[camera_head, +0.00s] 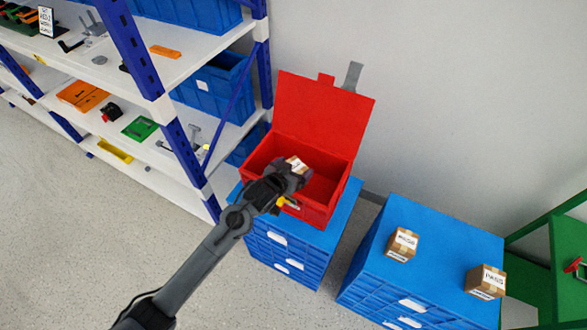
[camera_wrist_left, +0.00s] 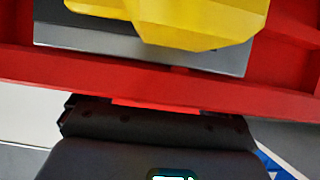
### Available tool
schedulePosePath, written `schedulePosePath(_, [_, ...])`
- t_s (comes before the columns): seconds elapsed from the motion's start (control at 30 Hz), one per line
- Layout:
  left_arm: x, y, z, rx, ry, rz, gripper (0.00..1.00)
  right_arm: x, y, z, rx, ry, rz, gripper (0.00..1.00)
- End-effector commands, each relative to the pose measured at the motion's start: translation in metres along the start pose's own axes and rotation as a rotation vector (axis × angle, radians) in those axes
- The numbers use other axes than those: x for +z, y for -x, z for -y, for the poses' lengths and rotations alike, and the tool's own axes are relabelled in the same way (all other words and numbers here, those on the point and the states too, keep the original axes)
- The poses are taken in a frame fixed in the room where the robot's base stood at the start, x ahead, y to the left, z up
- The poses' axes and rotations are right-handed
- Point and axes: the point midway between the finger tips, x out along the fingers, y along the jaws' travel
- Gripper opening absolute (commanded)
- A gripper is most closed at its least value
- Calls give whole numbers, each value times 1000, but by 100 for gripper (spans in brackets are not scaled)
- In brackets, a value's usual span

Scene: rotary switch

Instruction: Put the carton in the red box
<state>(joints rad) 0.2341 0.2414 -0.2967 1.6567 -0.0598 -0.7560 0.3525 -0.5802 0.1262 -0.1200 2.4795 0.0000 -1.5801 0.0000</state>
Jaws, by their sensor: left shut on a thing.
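The red box (camera_head: 318,196) stands open on a blue crate, with its red lid (camera_head: 323,112) tilted up at the back. My left gripper (camera_head: 293,171) reaches over the box's front rim and is shut on a small brown carton (camera_head: 297,162) with a white label. The carton shows at the fingertips, over the box's inside; the gripper hides part of it, and I cannot tell whether it touches the floor. In the left wrist view, a yellow latch (camera_wrist_left: 195,20) and the red wall (camera_wrist_left: 160,83) fill the upper part; the carton does not show. My right gripper is out of view.
Two more cartons, one at the left (camera_head: 402,244) and one at the right (camera_head: 486,281), sit on another blue crate (camera_head: 445,240). A shelf rack (camera_head: 190,60) with tools and blue bins stands at the left. A green frame (camera_head: 560,250) is at the far right.

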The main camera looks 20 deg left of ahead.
Motion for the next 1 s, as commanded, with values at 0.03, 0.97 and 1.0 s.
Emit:
schedulePosePath(0.03, [0, 0, 0, 0, 0, -1, 54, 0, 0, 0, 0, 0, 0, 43])
schedulePosePath(0.97, [7, -3, 0, 0, -1, 1, 100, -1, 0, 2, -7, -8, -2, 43])
schedulePosePath(1.0, [3, -2, 0, 0, -1, 0, 100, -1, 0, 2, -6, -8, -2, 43])
